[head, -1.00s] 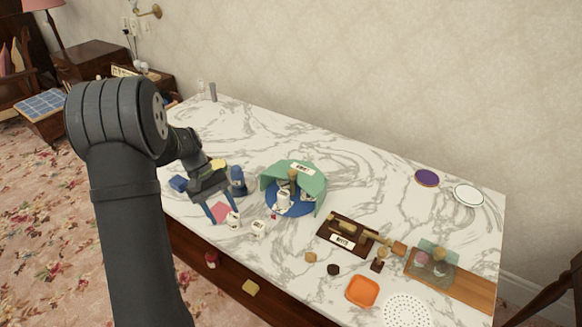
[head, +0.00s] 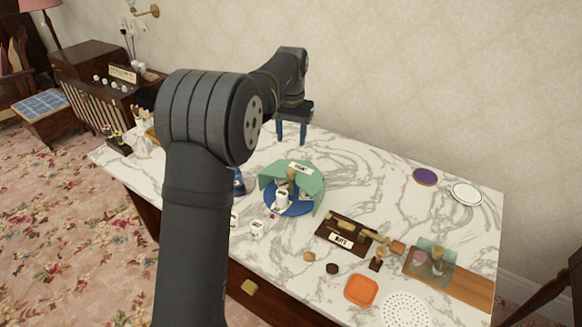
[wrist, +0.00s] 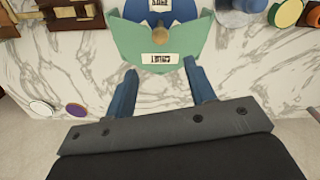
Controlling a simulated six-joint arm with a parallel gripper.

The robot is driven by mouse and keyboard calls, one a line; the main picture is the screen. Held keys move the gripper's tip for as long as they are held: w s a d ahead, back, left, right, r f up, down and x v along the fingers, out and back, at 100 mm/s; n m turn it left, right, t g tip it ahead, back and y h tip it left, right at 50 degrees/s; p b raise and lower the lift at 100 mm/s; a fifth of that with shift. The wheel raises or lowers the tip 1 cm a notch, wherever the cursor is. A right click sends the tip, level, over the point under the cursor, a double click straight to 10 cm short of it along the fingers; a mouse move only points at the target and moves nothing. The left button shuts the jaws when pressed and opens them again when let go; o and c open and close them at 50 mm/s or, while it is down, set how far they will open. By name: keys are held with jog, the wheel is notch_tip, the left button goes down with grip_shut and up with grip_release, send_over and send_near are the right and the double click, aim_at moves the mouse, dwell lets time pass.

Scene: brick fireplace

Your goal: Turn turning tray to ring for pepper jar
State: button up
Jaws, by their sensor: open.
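The turning tray (head: 301,209) is a blue disc with a green curved wall (head: 312,184) around its back. A labelled green top, a tan knob (wrist: 160,36) and a white jar (head: 281,199) show at it. Two more white jars (head: 257,229) stand in front on the left, one partly hidden by my arm. I cannot read which jar is pepper, and no ring can be made out. My gripper (head: 291,142) is open and empty behind the tray, above the table's back. In the wrist view my fingers (wrist: 160,68) point at the green wall, apart from it.
A brown rack (head: 341,232) with a label, an orange dish (head: 361,290) and a white perforated plate (head: 405,310) lie to the right. A purple disc (head: 425,176) and a white plate (head: 466,194) lie at the back right. The marble between them and the tray is clear.

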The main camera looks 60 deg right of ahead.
aim_at(291, 171)
notch_tip(291, 171, down, 12)
dwell(0.4)
jog(key=shift+c, duration=0.2)
grip_shut()
